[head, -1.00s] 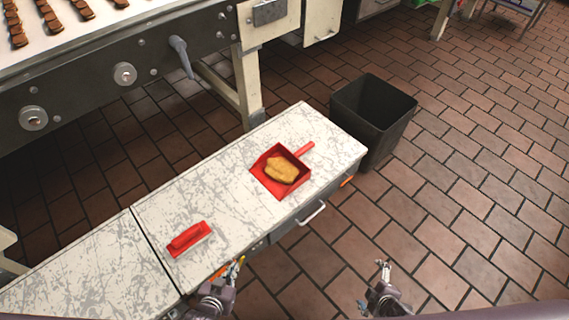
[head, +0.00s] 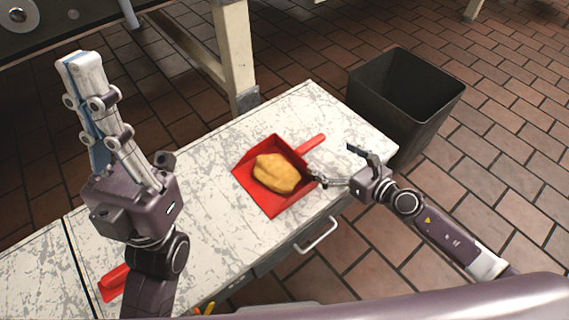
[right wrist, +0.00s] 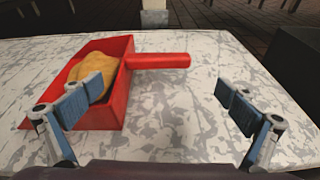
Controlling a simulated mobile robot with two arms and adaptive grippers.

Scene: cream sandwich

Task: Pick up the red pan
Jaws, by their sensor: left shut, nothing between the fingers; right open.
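The red pan (head: 271,204) lies on the scratched white table, holding a golden-brown lump (head: 276,174). Its red handle points to the upper right. In the right wrist view the pan (right wrist: 112,103) is at left, its handle (right wrist: 160,61) reaching right. My right gripper (head: 342,167) is open and empty at the pan's right side, near the handle. In the right wrist view its fingers (right wrist: 165,95) are spread wide, with the handle beyond them; the left finger overlaps the pan, and I cannot tell whether it touches. My left gripper (head: 82,62) is shut and empty, raised at left.
A red-handled tool (head: 115,283) lies on the table at lower left, partly hidden by my left arm. A black bin (head: 432,115) stands on the tiled floor beyond the table's right end. A machine's leg (head: 232,50) rises behind. The table right of the pan is mostly clear.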

